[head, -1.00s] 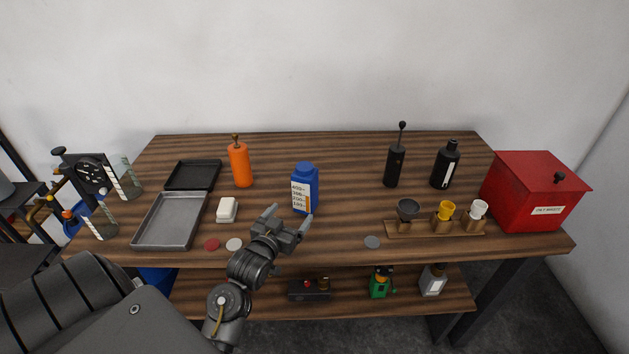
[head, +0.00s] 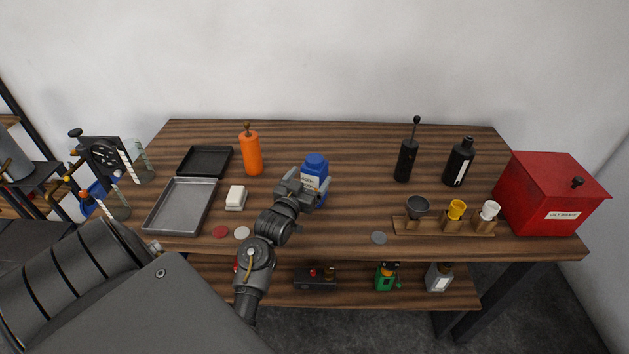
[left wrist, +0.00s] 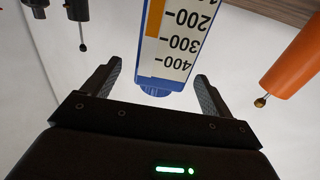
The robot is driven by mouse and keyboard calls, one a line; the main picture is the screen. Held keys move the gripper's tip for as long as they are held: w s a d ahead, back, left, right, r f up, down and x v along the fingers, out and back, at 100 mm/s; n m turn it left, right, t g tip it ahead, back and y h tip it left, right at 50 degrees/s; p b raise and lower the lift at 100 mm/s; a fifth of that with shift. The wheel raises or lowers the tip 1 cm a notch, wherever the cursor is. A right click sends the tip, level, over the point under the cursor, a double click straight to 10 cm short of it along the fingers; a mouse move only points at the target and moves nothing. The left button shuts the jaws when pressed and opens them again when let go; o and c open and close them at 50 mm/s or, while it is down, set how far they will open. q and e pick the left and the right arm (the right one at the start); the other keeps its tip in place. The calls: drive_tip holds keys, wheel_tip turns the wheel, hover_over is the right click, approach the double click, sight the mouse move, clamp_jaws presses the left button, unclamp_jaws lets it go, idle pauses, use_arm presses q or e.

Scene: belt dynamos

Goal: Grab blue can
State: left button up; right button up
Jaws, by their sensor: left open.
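The blue can (head: 315,166), a blue container with a white scale label, stands upright on the wooden table near its middle. My left gripper (head: 306,187) is open, with its fingers around or just in front of the can; it hides part of the can in the head view. In the left wrist view, which looks upside down, the can (left wrist: 171,45) shows between the two open fingers (left wrist: 158,85), with gaps on both sides. My right gripper is not in view.
Black bottles (head: 459,163), a rack of small cups (head: 440,228) and a red box (head: 545,194) stand right. The table between is mostly clear.

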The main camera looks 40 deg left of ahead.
sight(315, 168)
use_arm(q)
drive_tip(key=p+x, duration=0.2)
drive_tip(key=x, duration=0.3)
drive_tip(key=shift+a, duration=0.1)
drive_tip(key=shift+s, duration=0.15)
drive_tip(key=shift+c, duration=0.6)
drive_tip(key=shift+r, duration=0.1)
drive_tip(key=c, duration=1.7)
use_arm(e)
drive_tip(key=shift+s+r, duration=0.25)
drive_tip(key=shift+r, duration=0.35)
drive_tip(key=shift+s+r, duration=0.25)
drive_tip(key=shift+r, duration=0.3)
